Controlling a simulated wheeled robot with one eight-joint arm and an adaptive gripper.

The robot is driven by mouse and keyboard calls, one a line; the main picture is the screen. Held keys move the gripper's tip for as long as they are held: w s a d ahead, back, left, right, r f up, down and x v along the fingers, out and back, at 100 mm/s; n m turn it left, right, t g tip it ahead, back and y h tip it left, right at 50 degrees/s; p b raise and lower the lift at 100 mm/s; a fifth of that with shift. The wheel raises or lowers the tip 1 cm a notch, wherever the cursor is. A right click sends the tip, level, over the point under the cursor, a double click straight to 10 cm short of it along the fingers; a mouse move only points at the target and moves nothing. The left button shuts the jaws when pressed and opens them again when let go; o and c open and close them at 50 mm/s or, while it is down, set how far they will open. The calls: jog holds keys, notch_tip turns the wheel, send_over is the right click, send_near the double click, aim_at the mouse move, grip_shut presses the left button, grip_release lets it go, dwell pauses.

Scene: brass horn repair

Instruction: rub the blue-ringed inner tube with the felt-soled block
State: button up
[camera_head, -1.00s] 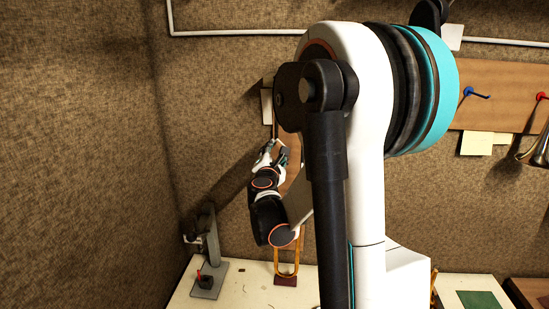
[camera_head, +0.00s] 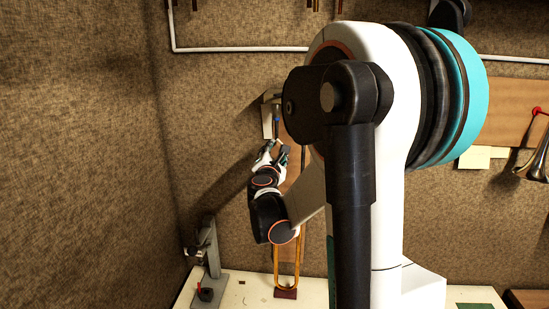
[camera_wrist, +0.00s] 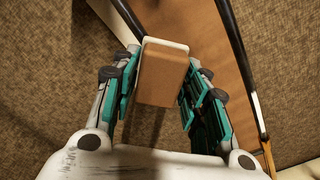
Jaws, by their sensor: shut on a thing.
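My gripper (camera_wrist: 160,88) is shut on a brown block (camera_wrist: 162,75) with a pale layer along its far edge. In the head view, my gripper (camera_head: 277,150) is raised above the bench in front of the back wall, and the block is too small to make out. A tall brass-coloured slide (camera_head: 287,268) stands upright in a dark red base (camera_head: 286,293) below it. A small blue spot (camera_head: 277,120) shows just above the gripper; I cannot tell whether it is the tube's ring. My arm hides part of the slide. I cannot tell whether the block touches a tube.
A grey upright stand (camera_head: 211,250) is at the bench's left end, with a small red-topped dark item (camera_head: 205,293) beside it. The pale bench top (camera_head: 250,287) is mostly clear there. A grey bracket (camera_head: 270,115) is on the wall. A brass horn (camera_head: 535,160) hangs at right.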

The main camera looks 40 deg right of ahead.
aim_at(276, 126)
jog(key=shift+r+p, duration=1.85)
jog(key=shift+r, duration=2.15)
jog(key=shift+b, duration=0.3)
notch_tip(276, 126, down, 16)
jog(key=b, duration=1.5)
jog(key=shift+a, duration=0.1)
jog(key=shift+v, duration=2.9)
jog(key=shift+s, duration=0.15)
